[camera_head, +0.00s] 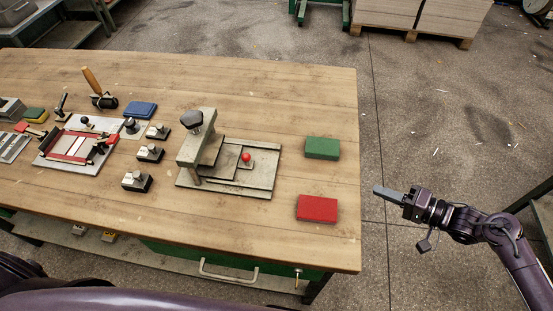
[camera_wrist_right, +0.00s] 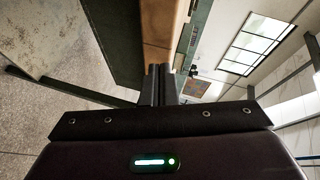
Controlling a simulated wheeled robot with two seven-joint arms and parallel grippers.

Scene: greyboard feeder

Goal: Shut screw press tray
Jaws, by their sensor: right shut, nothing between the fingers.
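The screw press (camera_head: 205,135) stands on a grey base plate (camera_head: 262,188) on the wooden bench, with a dark knob on top. Its grey tray (camera_head: 224,163) carries a red ball knob (camera_head: 246,157) and sticks out to the right from under the press frame. My right gripper (camera_head: 378,190) is off the bench's right edge, beyond the red block and well apart from the tray. Its fingers are together and empty; they also show in the right wrist view (camera_wrist_right: 161,74). My left gripper is not in view.
A green block (camera_head: 322,148) and a red block (camera_head: 317,208) lie between the press and the bench's right edge. Several small black-and-grey blocks and a red-framed fixture (camera_head: 75,146) stand left of the press. The bench (camera_head: 300,90) is clear behind the press.

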